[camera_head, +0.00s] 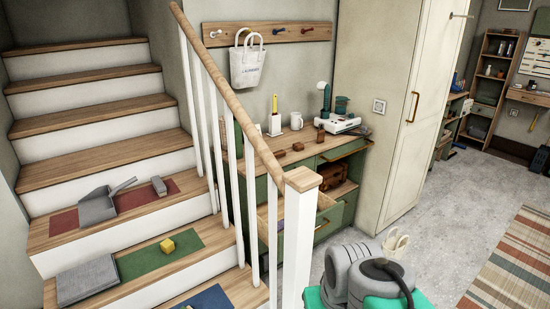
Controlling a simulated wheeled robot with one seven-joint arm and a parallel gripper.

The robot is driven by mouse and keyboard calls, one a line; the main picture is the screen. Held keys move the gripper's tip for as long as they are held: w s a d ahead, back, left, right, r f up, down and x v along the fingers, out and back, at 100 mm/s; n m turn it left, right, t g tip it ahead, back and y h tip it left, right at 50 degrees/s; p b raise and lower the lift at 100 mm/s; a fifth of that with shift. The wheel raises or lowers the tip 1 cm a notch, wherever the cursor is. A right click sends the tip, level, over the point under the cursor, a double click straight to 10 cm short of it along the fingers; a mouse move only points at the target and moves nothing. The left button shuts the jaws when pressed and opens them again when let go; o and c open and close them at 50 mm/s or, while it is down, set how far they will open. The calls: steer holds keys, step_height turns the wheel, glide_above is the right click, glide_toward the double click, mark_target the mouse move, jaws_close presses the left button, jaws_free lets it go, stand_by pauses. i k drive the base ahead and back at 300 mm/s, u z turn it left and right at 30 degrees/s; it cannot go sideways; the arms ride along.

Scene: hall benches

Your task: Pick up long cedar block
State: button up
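Small reddish-brown wooden blocks lie on the wooden top of the green cabinet (252,157), beyond the stair railing. One block (298,147) lies near the middle of the top. A second block (280,153) lies just left of it, close to the railing. A third, small upright brown piece (320,135) stands further back. They are too small in the picture to tell which is the long cedar block. Grey and teal links of my arm show at the bottom right; my gripper is not visible.
The stair railing (240,118) stands in front of the cabinet. A white mug (296,121) and white device (339,124) stand on the top.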

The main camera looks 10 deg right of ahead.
mark_target(281, 154)
steer(key=z, duration=0.55)
steer(key=k, duration=0.7)
steer(key=z, duration=0.8)
steer(key=k, duration=0.45)
steer(key=z, duration=0.25)
steer(key=i, duration=2.25)
steer(key=u, duration=0.7)
steer(key=i, duration=1.4)
steer(key=u, duration=1.15)
steer(key=i, duration=0.9)
steer(key=u, duration=1.6)
steer(key=i, duration=0.55)
steer(key=u, duration=0.4)
